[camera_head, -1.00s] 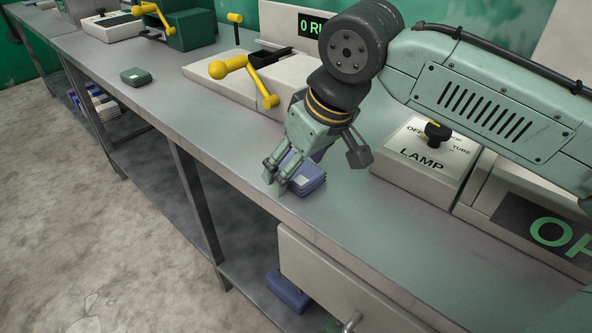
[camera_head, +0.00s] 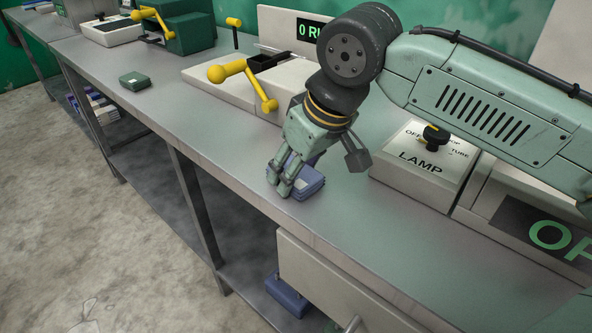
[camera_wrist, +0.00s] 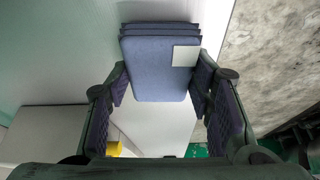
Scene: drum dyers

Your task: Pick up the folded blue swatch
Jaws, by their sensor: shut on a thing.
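The folded blue swatch (camera_head: 314,180) is a small layered stack at the bench's front edge, below my wrist. In the wrist view the swatch (camera_wrist: 155,72) shows its folded layers at the top and a pale square label on its right side. My gripper (camera_head: 279,181) points down at the swatch, its fingers hiding part of it in the head view. In the wrist view my gripper (camera_wrist: 160,88) has one finger against each side of the swatch, and is shut on it. The swatch seems to rest on the bench; any gap beneath it cannot be seen.
A LAMP switch box (camera_head: 421,166) stands right of my gripper. A pale machine with a yellow crank (camera_head: 240,74) stands behind left. A green folded swatch (camera_head: 134,81) lies farther left on the metal bench (camera_head: 190,115). A blue item (camera_head: 287,297) sits on the lower shelf.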

